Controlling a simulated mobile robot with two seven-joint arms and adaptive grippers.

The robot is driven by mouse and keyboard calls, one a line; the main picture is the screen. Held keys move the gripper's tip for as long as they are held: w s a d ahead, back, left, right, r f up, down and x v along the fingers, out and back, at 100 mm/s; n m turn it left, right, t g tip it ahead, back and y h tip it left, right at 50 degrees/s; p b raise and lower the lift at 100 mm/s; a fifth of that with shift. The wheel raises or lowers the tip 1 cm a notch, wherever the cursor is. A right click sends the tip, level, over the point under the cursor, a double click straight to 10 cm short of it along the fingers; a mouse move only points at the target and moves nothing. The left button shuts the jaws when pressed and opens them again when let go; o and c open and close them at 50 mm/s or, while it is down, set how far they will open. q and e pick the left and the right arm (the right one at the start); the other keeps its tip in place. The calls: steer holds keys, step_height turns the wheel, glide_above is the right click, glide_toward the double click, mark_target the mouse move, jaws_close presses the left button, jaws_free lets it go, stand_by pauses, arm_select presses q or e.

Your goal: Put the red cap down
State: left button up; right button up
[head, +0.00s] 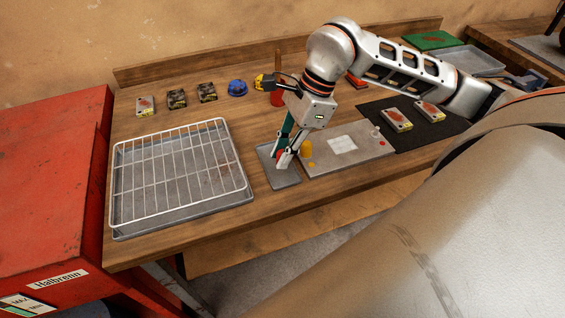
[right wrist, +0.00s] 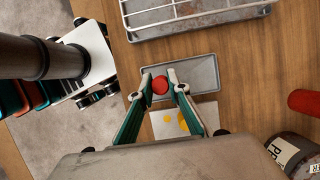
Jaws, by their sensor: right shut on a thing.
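The red cap (right wrist: 160,85) is a small round red piece between the two fingertips of my right gripper (right wrist: 159,82) in the right wrist view. In the head view, my right gripper (head: 283,159) points down over a small grey tray (head: 288,182), with a little red of the cap (head: 279,155) showing beside its fingers. The right gripper is shut on the cap. The tray also shows behind the cap in the right wrist view (right wrist: 205,72). I cannot tell whether the cap touches the tray. My left gripper is not in view.
A wire rack in a large metal tray (head: 122,221) stands left. A grey plate (head: 365,151) with a yellow piece (head: 307,148) lies right of the small tray. A black mat (head: 430,130) carries two small boxes. Several small items line the back. A red cabinet (head: 50,190) stands left.

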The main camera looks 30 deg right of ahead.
mark_target(277, 176)
steer(key=shift+f, duration=1.9)
steer(key=shift+f, duration=0.1)
steer(key=o, duration=0.7)
steer(key=shift+r, duration=0.3)
steer(key=v, duration=1.1)
steer(key=shift+s+d+r, duration=0.1)
steer(key=shift+d+r, duration=0.1)
steer(key=shift+r, duration=0.1)
